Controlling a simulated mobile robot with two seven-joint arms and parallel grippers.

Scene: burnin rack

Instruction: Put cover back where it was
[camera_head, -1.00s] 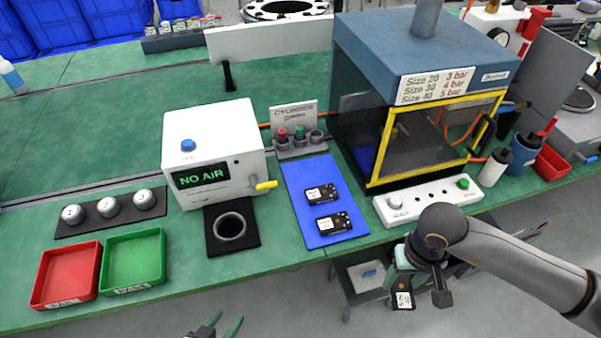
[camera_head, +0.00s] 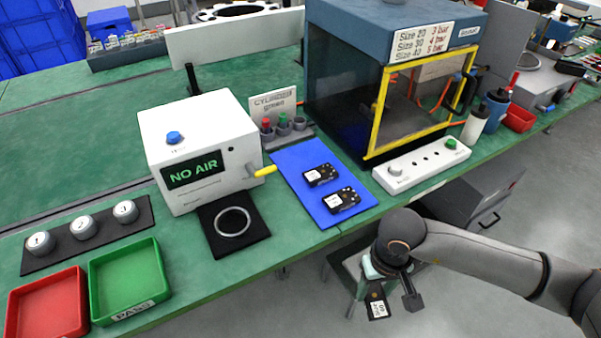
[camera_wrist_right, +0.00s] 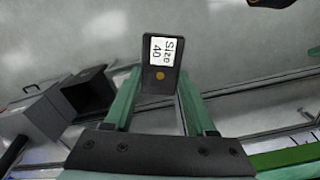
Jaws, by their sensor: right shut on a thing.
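My right gripper (camera_head: 371,286) is shut on a black piece (camera_head: 377,307) with a white label, held in the air in front of the table's front edge. In the right wrist view the label on this black piece (camera_wrist_right: 163,62) reads "Size 40", with an orange dot below it. It sits between the two green fingers (camera_wrist_right: 158,92). I cannot tell from its look whether it is the cover. Two black blocks with white labels, a rear one (camera_head: 320,175) and a front one (camera_head: 341,200), lie on the blue mat (camera_head: 290,160). My left gripper is not in view.
A white NO AIR box (camera_head: 205,130) stands left of the mat, with a black pad and ring (camera_head: 234,222) before it. A yellow-framed chamber (camera_head: 400,100) and a white button panel (camera_head: 425,168) stand to the right. Red (camera_head: 45,305) and green (camera_head: 125,280) trays are front left.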

